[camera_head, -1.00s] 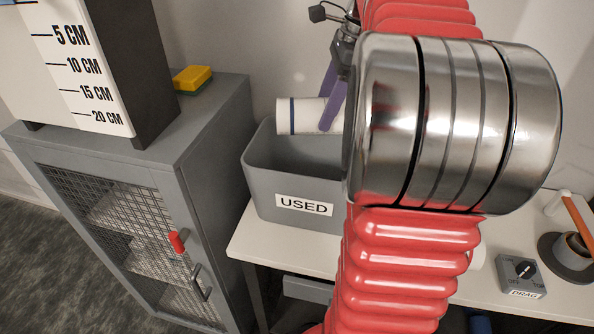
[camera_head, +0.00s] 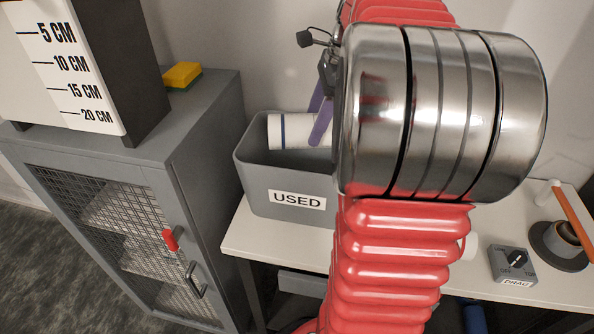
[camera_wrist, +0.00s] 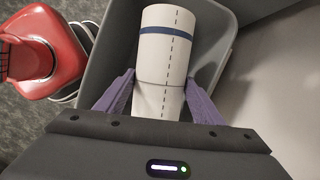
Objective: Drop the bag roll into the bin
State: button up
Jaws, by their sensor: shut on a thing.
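The bag roll (camera_head: 297,131) is a white cylinder with a dark blue band. My gripper (camera_head: 320,122) has purple fingers and is shut on the roll, which lies sideways in its grip. In the wrist view the roll (camera_wrist: 166,55) sits between the fingertips of my gripper (camera_wrist: 161,88), with a dashed line along it. The grey bin (camera_head: 262,192) labelled "USED" stands on the bench; the roll is over its opening, near rim height. The bin's wall also shows in the wrist view (camera_wrist: 95,75). My arm hides the bin's right side and part of the roll.
A grey mesh-door cabinet (camera_head: 160,165) stands left of the bin, with a yellow sponge (camera_head: 182,75) and a measuring board (camera_head: 70,65) on it. A "DRAG" switch box (camera_head: 512,264) and a round holder (camera_head: 558,245) are on the white bench (camera_head: 262,240) at right.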

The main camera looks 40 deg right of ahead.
jog(key=shift+f, duration=0.25)
jog(key=o, duration=1.4)
jog(key=shift+c, duration=0.2)
jog(key=v, duration=1.3)
jog(key=shift+s+r, duration=0.2)
jog(key=shift+r, duration=0.15)
